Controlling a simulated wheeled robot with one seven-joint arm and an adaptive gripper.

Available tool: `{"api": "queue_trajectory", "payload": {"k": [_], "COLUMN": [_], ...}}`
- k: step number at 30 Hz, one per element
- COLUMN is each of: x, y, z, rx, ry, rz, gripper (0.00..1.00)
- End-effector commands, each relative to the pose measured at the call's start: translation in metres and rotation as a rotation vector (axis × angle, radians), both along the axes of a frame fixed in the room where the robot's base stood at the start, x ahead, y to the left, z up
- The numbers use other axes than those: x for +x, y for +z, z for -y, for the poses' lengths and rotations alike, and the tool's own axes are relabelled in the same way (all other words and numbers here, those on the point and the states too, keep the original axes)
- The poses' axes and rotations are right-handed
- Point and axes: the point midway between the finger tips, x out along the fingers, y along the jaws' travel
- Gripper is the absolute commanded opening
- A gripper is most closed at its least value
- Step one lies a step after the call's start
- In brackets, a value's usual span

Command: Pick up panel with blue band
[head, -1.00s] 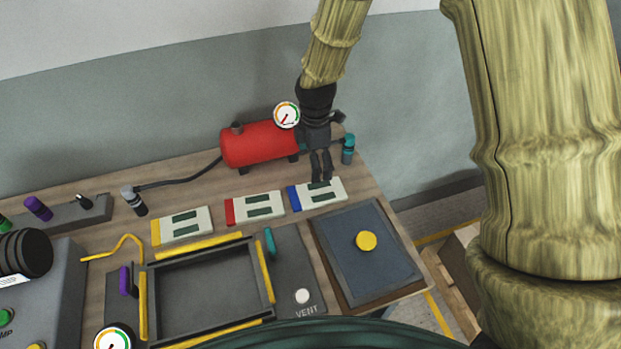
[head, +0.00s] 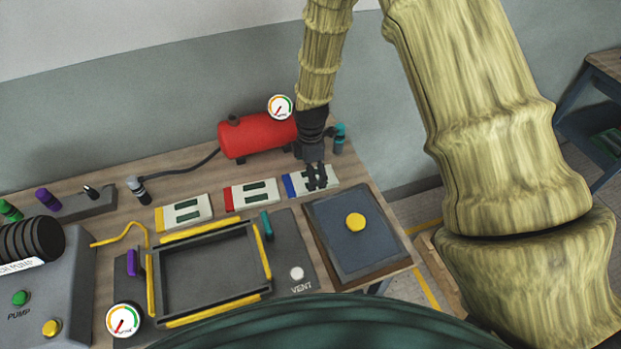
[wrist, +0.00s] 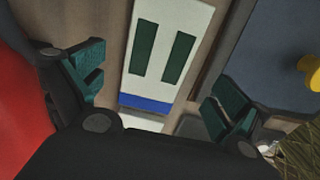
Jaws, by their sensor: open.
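The panel with the blue band (head: 327,178) is white with two dark green strips and lies on the bench, rightmost of three panels. In the wrist view the panel (wrist: 183,15) lies between and beyond the fingers, with its blue band (wrist: 145,103) at the near end. My gripper (head: 317,185) is open above this panel and hides part of it in the head view. In the wrist view my gripper (wrist: 155,95) shows two green-padded fingers wide apart with nothing held. I cannot tell the exact height of the fingertips above the panel.
Panels with a red band (head: 250,195) and a yellow band (head: 184,212) lie to the left. A red tank (head: 256,136) stands behind. A dark plate with a yellow knob (head: 355,222) is at right. A yellow-edged frame (head: 210,270) is in front.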

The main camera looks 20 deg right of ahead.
Motion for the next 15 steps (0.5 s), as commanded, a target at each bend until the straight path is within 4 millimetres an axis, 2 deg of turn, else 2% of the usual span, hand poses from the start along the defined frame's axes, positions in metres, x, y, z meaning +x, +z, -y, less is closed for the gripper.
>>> {"api": "queue_trajectory", "payload": {"k": [6, 15], "x": [0.001, 0.000], "y": [-0.020, -0.030], "z": [0.000, 0.001], "rx": [0.000, 0.001], "ry": [0.001, 0.000], "rz": [-0.004, -0.002], "gripper": [1.00, 1.00]}}
